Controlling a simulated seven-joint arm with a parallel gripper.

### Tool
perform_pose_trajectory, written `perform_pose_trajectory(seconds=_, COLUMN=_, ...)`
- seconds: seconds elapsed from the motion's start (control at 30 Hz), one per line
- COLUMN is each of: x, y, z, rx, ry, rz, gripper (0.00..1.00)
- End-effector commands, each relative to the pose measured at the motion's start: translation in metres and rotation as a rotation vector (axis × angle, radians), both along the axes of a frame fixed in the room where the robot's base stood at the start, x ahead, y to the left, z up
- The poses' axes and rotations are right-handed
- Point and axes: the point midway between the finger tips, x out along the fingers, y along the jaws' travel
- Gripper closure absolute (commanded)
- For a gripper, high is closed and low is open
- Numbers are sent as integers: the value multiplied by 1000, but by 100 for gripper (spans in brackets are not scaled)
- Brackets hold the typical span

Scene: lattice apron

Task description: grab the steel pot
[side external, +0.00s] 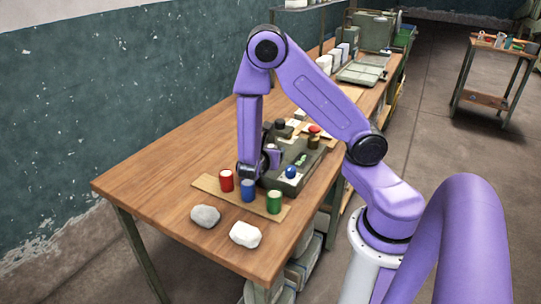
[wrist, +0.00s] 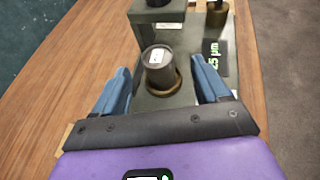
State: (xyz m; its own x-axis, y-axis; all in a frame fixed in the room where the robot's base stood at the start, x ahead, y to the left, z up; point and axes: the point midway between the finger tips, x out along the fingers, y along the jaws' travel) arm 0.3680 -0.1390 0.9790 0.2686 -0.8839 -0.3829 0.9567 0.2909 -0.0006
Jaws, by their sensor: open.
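A grey steel pot (wrist: 157,56), round with a pale top, stands on a dark grey-green machine bed in the wrist view. A brass-coloured ring (wrist: 164,84) shows at its near lower side. My gripper (wrist: 160,68) is open, with one blue finger left of the pot and one right of it. Gaps show between the fingers and the pot, and nothing is held. In the side external view my gripper is low over the near end of the grey-green machine (side external: 288,182), and I cannot make out the pot there.
Red (side external: 226,181), blue (side external: 247,190) and green (side external: 274,202) cans stand on a board close to my gripper. Two pale lumps (side external: 205,216) (side external: 245,235) lie nearer the table's front. A dark block (wrist: 157,12) rises behind the pot. The wooden table (side external: 150,175) is clear at left.

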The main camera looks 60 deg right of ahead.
Motion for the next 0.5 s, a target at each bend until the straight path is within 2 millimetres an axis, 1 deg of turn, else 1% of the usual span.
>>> perform_pose_trajectory(seconds=0.13, x=4, y=-10, z=-4, rx=0, ry=0, rz=-4, gripper=26)
perform_pose_trajectory(seconds=0.4, x=14, y=-39, z=-17, rx=0, ry=-1, rz=-4, gripper=26)
perform_pose_trajectory(seconds=0.5, x=16, y=-45, z=-19, rx=0, ry=0, rz=-2, gripper=26)
